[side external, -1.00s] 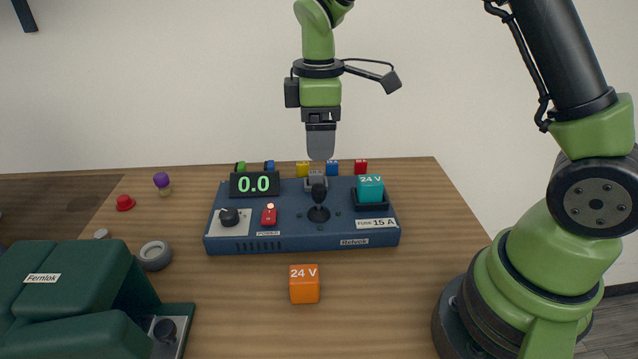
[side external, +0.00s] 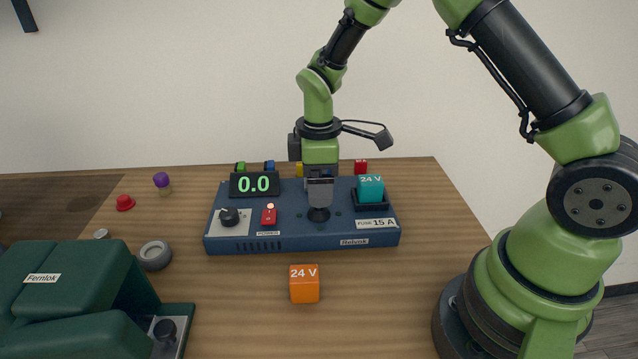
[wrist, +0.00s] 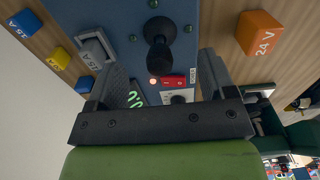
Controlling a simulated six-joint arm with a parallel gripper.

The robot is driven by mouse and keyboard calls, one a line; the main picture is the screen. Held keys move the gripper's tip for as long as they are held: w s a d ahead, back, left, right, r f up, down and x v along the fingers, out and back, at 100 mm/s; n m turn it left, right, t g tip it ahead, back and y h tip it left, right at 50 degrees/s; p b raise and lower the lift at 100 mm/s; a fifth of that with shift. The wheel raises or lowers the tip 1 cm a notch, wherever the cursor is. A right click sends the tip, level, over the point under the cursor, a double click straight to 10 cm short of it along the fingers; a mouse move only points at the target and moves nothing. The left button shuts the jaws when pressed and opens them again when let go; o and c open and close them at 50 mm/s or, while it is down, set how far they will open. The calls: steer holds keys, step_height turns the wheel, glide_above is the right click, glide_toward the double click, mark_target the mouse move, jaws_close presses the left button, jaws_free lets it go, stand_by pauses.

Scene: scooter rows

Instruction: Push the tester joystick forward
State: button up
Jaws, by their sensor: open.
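The tester (side external: 300,238) is a blue box on the wooden table. Its black joystick (side external: 319,214) stands on the top panel, mostly hidden behind my gripper (side external: 320,203) in the side view. In the wrist view the joystick's dark knob (wrist: 158,58) shows in line with the gap between the open fingers of my gripper (wrist: 156,65), with room on both sides. I cannot tell whether either finger touches it. The display (side external: 254,185) reads 0.0.
On the tester are a teal 24 V cube (side external: 371,187), a red switch (side external: 269,216) and a dial (side external: 229,217). An orange 24 V cube (side external: 305,284) lies in front. A green Fernlok machine (side external: 75,290) stands front left. Small coloured blocks lie behind the tester.

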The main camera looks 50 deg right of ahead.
steer(key=shift+w+d, duration=0.15)
steer(key=shift+w+d, duration=1.35)
steer(key=shift+a, duration=0.1)
stand_by(0.9)
steer(key=shift+s+a, duration=1.4)
steer(key=shift+s, duration=0.1)
steer(key=shift+r, duration=3.5)
